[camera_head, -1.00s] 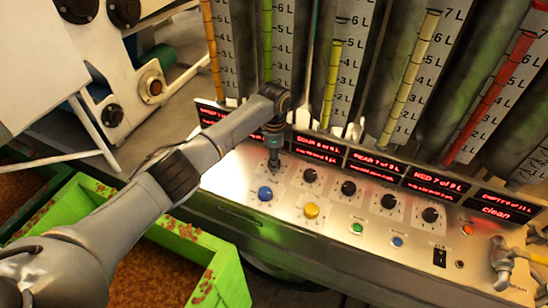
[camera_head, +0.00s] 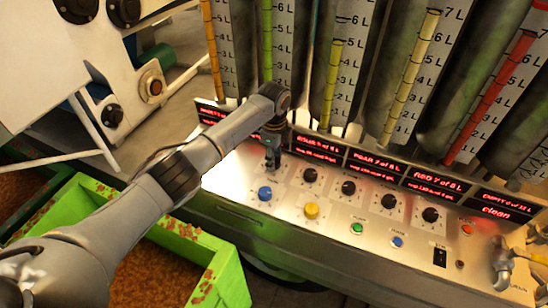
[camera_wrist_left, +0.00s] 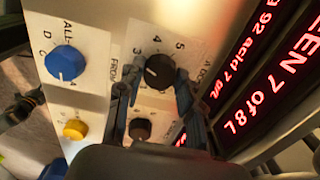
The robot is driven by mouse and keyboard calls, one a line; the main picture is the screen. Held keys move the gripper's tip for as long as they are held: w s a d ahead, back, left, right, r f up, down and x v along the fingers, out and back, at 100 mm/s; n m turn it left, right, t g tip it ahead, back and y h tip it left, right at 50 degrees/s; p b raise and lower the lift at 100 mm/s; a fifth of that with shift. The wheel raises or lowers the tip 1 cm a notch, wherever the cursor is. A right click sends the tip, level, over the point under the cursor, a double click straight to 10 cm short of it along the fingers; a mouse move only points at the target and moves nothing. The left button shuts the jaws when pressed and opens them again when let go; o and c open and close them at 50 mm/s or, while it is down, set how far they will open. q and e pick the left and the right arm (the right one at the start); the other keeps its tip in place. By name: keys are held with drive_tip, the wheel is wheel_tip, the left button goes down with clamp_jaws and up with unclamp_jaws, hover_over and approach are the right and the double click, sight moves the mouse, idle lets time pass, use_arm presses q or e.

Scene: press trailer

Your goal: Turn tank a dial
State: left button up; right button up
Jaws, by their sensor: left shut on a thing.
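My left gripper (camera_head: 272,162) reaches down onto the left end of the sloped metal control panel (camera_head: 330,222). In the left wrist view its dark fingers (camera_wrist_left: 152,98) stand on either side of a black round dial (camera_wrist_left: 158,71) and are shut on it. The dial has a pale pointer mark, numbers 3, 4 and 5 around it and a partly covered label beginning with A. In the head view this dial is hidden under the gripper. My right gripper is out of view.
Several more black dials (camera_head: 348,187) continue to the right, below red displays (camera_head: 373,164). A blue knob (camera_head: 265,193) and a yellow knob (camera_head: 311,211) sit in front of the gripper. Tall graduated tubes (camera_head: 336,80) stand behind. A green bin (camera_head: 225,275) is at lower left.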

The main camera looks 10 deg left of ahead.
use_arm(q)
drive_tip(key=o, duration=1.2)
wheel_tip(320, 180, up, 12)
drive_tip(key=shift+r, duration=0.1)
